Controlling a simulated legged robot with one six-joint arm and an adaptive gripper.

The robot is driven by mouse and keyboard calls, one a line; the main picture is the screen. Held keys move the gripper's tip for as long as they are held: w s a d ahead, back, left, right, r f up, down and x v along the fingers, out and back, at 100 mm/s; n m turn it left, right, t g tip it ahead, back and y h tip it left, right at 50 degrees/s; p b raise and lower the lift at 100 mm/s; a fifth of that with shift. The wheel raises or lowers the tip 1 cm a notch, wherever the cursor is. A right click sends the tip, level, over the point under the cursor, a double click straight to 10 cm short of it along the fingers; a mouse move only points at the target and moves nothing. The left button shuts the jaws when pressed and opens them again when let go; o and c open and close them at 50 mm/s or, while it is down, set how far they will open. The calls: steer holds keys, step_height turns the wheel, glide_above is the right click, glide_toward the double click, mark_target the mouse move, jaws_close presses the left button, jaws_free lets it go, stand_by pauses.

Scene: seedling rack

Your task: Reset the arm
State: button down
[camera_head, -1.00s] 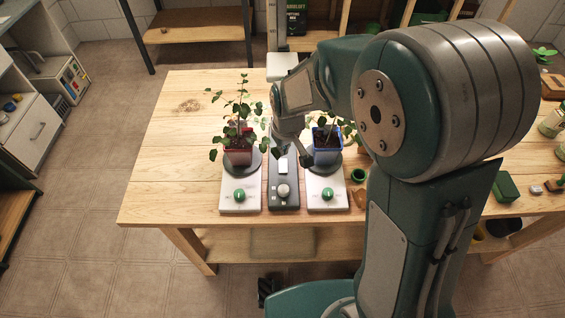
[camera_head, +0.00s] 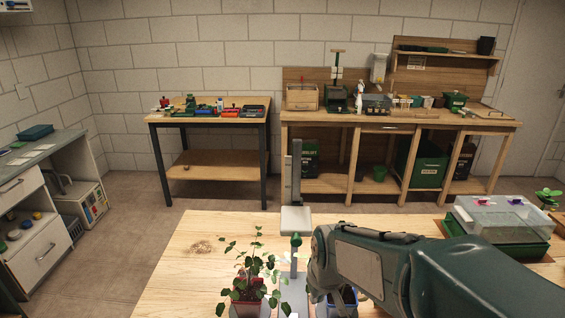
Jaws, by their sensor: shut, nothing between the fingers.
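My gripper (camera_head: 318,292) points down over the front part of the wooden table (camera_head: 190,262), at the end of my green and grey arm, which reaches in from the right. It is shut and empty; its tips are partly hidden low in the picture. A leafy seedling in a dark red pot (camera_head: 246,306) stands to its left, apart from it. A blue pot (camera_head: 349,297) shows only in part behind and beside the gripper, and my arm hides most of its plant.
A grey upright column with a plate (camera_head: 296,219) stands between the two pots. A clear-lidded green tray (camera_head: 500,222) is at the right of the table. A side table (camera_head: 215,122) and a long workbench (camera_head: 400,118) stand along the back wall.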

steer(key=s+d+r+m+t, duration=0.1)
steer(key=s+d+r+m, duration=0.1)
steer(key=s+d+r, duration=0.2)
steer(key=s+d+r+m+t, duration=0.2)
steer(key=s+d+r, duration=0.2)
steer(key=s, duration=0.7)
steer(key=shift+r+h, duration=0.4)
steer(key=shift+r, duration=0.45)
stand_by(0.6)
